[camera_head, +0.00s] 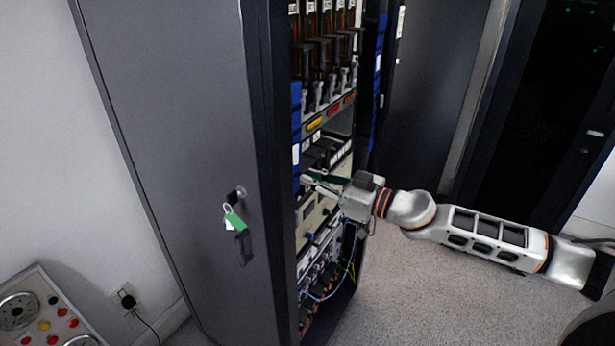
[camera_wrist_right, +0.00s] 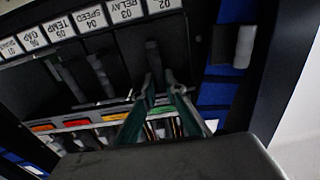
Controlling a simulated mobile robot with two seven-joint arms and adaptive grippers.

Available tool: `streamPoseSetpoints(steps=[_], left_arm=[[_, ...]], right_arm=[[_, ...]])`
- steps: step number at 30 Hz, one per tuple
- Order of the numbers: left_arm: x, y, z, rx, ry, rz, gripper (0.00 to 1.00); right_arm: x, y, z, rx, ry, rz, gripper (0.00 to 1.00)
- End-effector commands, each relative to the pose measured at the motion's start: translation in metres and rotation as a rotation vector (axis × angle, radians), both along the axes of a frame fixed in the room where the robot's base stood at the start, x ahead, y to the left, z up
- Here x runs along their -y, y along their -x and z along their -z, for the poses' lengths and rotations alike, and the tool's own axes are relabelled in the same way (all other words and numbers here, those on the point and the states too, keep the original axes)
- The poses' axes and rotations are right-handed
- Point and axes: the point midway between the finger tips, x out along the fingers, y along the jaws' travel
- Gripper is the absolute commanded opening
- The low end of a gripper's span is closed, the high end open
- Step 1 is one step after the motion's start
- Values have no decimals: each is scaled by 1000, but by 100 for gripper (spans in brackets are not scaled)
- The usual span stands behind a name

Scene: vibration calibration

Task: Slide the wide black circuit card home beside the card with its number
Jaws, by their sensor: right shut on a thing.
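My right gripper (camera_head: 305,178) reaches into the open rack at the height of a dark shelf below the amber and red labels. In the right wrist view its two greenish fingers (camera_wrist_right: 160,78) converge on a narrow dark upright piece (camera_wrist_right: 152,58), which looks like the front or handle of a black card. The jaws are shut on it. It lies in front of the slot row under the labels 02 and 03 RELAY; the card body and its exact slot are hidden in shadow. My left gripper is out of view.
Other dark card handles (camera_wrist_right: 72,82) stand beside the held piece. Blue and yellow cables (camera_head: 335,282) hang below the arm. Blue blocks (camera_wrist_right: 218,95) line the rack side.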

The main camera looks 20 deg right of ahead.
Motion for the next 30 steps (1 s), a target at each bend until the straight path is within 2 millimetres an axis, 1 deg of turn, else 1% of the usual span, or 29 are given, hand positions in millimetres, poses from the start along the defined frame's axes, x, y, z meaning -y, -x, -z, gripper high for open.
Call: streamPoseSetpoints(steps=[30], left_arm=[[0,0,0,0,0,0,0]], right_arm=[[-6,-8,-2,5,-2,0,0]])
